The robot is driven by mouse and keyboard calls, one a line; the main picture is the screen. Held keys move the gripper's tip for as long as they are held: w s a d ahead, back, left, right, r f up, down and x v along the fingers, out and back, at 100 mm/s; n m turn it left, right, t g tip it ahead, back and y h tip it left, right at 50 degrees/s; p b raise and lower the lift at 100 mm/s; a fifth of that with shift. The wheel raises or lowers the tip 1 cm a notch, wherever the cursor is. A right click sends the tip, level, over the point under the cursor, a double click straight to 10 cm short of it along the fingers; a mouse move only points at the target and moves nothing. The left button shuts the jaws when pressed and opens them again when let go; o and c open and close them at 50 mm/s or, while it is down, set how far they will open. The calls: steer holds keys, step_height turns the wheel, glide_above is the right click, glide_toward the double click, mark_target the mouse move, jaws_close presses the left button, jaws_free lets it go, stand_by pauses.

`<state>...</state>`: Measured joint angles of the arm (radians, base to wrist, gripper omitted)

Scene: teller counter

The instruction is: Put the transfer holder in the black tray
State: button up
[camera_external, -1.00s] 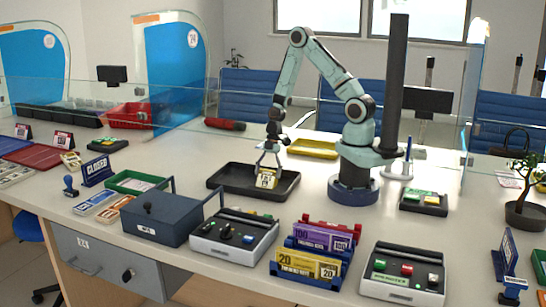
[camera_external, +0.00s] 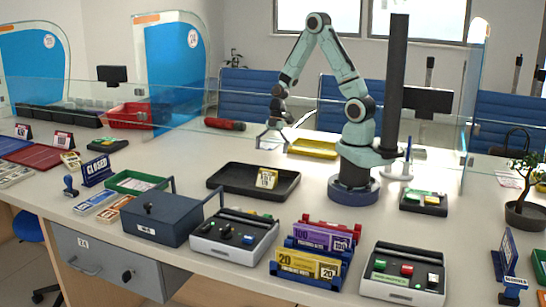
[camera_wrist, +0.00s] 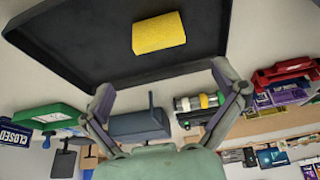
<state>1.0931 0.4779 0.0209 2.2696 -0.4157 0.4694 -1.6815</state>
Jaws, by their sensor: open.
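The black tray (camera_external: 225,183) lies on the counter in front of my arm. A small yellow holder with a pale printed face (camera_external: 267,178), which I take for the transfer holder, sits inside the tray toward its right half. In the wrist view it shows as a yellow block (camera_wrist: 159,33) on the floor of the black tray (camera_wrist: 110,75). My gripper (camera_external: 276,140) is open and empty, raised above the back of the tray and apart from the holder. Its two spread fingers (camera_wrist: 165,95) show in the wrist view with nothing between them.
A dark blue box (camera_external: 160,217), a grey button console (camera_external: 235,236) and a rack of purple and yellow holders (camera_external: 312,252) stand in front of the tray. A yellow tray (camera_external: 313,148) and a red cylinder (camera_external: 225,124) lie behind it. A glass screen crosses the counter.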

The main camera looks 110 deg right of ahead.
steer(key=w+a+r+m+g, duration=0.1)
steer(key=a+r+g, duration=0.1)
steer(key=a+r, duration=0.45)
steer(key=s+a+r+m+h, duration=0.1)
steer(key=s+a+r+m, duration=0.2)
steer(key=a, duration=0.4)
steer(key=s+a+r+m+g+h, duration=0.1)
steer(key=s+a+r+m, duration=0.2)
steer(key=s+a+r, duration=0.2)
steer(key=shift+s+a+r+m+g, duration=0.35)
steer(key=shift+s+a, duration=0.4)
steer(key=shift+a, duration=0.4)
